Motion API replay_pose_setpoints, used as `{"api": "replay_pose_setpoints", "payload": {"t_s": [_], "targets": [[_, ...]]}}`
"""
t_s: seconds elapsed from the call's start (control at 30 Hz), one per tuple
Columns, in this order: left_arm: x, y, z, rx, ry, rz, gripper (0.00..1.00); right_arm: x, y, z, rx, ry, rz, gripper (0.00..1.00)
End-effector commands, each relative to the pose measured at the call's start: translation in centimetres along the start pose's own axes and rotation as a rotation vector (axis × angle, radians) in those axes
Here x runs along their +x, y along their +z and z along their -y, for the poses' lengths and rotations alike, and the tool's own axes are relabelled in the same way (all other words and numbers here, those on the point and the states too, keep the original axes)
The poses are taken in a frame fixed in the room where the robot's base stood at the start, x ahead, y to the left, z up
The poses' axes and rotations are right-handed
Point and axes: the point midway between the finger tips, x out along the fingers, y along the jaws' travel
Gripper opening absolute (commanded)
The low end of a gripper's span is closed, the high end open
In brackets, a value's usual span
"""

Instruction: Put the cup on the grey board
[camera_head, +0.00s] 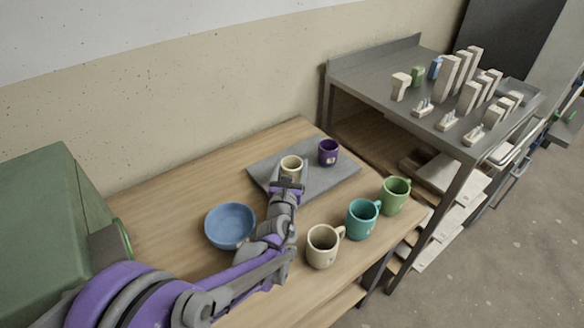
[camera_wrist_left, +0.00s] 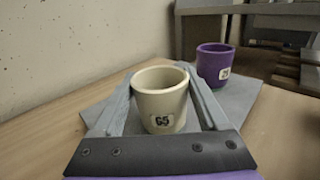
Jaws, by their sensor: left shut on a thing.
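A cream cup (camera_head: 291,164) labelled 65 is between the fingers of my left gripper (camera_head: 288,178), which is shut on it. In the left wrist view the cream cup (camera_wrist_left: 161,100) is upright between both fingers. It is at the grey board (camera_head: 330,182), over its left part; I cannot tell whether its base touches the board. A purple cup (camera_head: 328,152) stands on the board to the right, and also shows in the left wrist view (camera_wrist_left: 214,64). My right gripper is in neither view.
A blue bowl (camera_head: 230,225) sits left of my left arm. A beige mug (camera_head: 322,247), a teal mug (camera_head: 361,219) and a green mug (camera_head: 394,196) stand along the table's right side. A metal table (camera_head: 375,75) with many small pieces stands behind right. The wall is behind.

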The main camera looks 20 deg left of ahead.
Motion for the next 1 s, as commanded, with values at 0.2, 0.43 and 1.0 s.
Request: {"api": "replay_pose_setpoints", "payload": {"t_s": [0.2,0.43,1.0], "targets": [[0.0,0.1,0.0,0.000,0.001,0.001,0.10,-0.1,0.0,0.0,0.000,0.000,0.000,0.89],[0.0,-0.2,0.0,0.000,0.000,0.000,0.94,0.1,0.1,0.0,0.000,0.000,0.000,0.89],[-3.7,0.2,0.0,0.000,-0.001,0.001,1.00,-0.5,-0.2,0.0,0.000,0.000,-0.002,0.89]]}}
